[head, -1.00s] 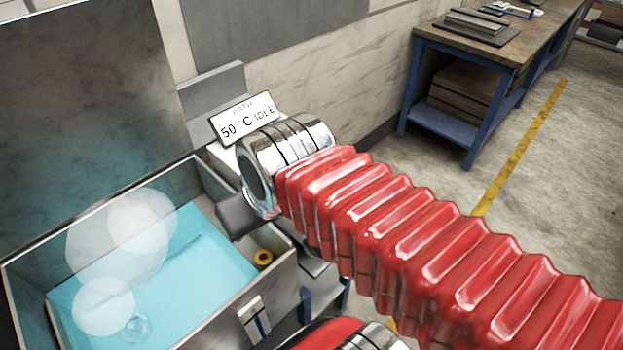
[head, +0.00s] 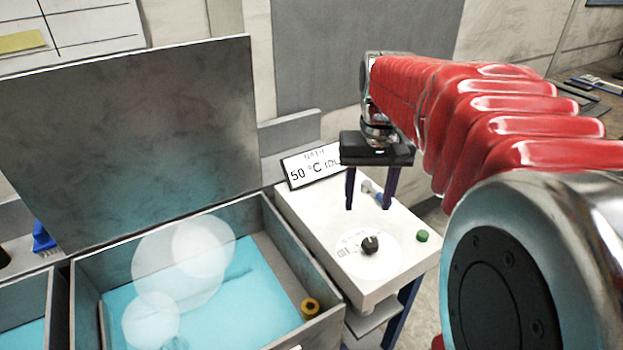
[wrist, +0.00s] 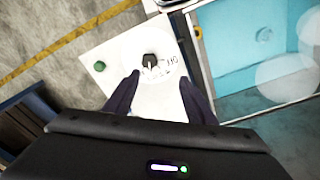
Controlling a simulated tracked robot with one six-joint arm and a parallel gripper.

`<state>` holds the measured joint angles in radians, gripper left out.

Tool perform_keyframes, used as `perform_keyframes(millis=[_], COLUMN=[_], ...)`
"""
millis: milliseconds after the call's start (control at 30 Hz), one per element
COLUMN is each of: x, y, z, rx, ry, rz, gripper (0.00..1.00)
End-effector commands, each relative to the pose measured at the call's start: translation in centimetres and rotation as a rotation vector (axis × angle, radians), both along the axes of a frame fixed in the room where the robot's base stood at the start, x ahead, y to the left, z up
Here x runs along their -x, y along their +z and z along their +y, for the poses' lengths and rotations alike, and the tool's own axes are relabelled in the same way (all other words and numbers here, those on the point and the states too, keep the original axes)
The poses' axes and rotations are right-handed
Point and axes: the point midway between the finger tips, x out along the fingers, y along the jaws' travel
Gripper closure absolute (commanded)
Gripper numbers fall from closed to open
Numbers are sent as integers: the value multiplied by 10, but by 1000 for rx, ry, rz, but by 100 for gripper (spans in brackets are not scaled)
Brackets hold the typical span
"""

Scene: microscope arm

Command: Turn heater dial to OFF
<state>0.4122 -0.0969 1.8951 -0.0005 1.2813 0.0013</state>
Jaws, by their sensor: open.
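The heater dial (head: 370,245) is a small black knob on a round white marked plate, on top of a white box (head: 400,285) beside the bath. It also shows in the wrist view (wrist: 149,61), just beyond my fingertips, between their lines. The plate's lettering is too small to read fully. My gripper (head: 371,205) hangs above the white box, fingers pointing down. In the wrist view my gripper (wrist: 157,88) is open, its dark fingers apart with nothing between them. A display sign (head: 312,166) reads 50 °C and is partly hidden by my gripper.
A green button (head: 422,236) sits on the box right of the dial. The open bath (head: 300,270) with blue water and pale bubbles lies to the left, a yellow ring (head: 310,308) at its edge. A raised lid (head: 130,140) stands behind. A workbench (head: 590,85) is far right.

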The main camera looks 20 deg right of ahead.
Motion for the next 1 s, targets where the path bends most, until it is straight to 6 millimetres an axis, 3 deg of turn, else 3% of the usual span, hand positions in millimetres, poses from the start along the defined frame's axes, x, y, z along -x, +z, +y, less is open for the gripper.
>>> perform_keyframes(millis=[100,233,700,1000], x=[-6,-8,-8,-8], y=[-4,-5,-8,-39], z=[-21,-32,-33,-33], rx=[-17,-26,-28,-29], ry=[-39,-58,-61,-61], rz=[34,54,57,58], gripper=[50,50,50,50])
